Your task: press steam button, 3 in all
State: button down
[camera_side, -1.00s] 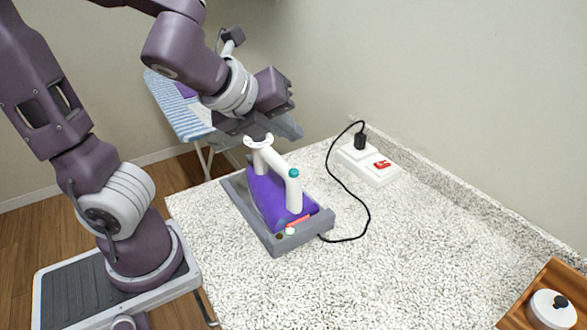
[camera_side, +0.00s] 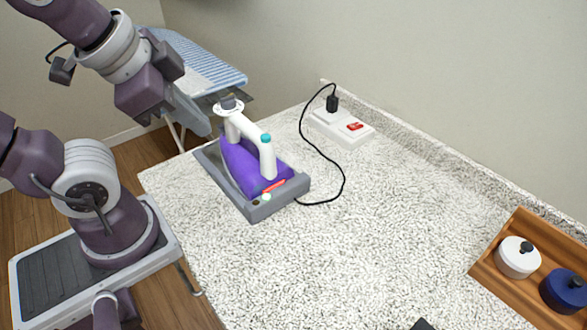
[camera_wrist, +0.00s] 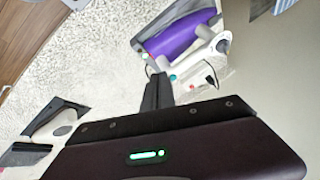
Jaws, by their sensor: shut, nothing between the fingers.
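The purple and white iron (camera_side: 240,165) lies in a grey tray-like stand (camera_side: 262,208) on the speckled counter. Its white handle has a teal button (camera_side: 265,138) at the near end and a dark knob (camera_side: 229,102) on a white disc at the far end. I cannot tell which of these is the steam button. My gripper (camera_side: 203,124) is up and left of the iron, apart from it. The iron's purple body (camera_wrist: 180,40) and teal button (camera_wrist: 223,45) show in the wrist view, beyond my gripper's closed, empty fingers (camera_wrist: 157,88).
A white power strip (camera_side: 345,128) with a red switch and black plug stands at the back. A black cord (camera_side: 341,178) loops from it to the iron stand. A wooden tray (camera_side: 520,285) with lidded pots is at right. An ironing board (camera_side: 215,70) is behind. The counter's middle is clear.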

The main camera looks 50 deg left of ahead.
jog(key=s+d+n+h, duration=0.1)
jog(key=s+d+n, duration=0.15)
jog(key=n, duration=0.25)
notch_tip(320, 180, up, 8)
jog(key=g, duration=0.4)
send_over(267, 135)
jog(key=s+a, duration=0.1)
jog(key=s, duration=0.1)
jog(key=shift+f, duration=0.1)
jog(key=f, duration=0.4)
jog(key=w+f, duration=0.1)
jog(key=f, duration=0.8)
jog(key=shift+w+d, duration=0.2)
jog(key=shift+d, duration=0.15)
jog(key=shift+f+t, duration=0.3)
jog(key=shift+f, duration=0.05)
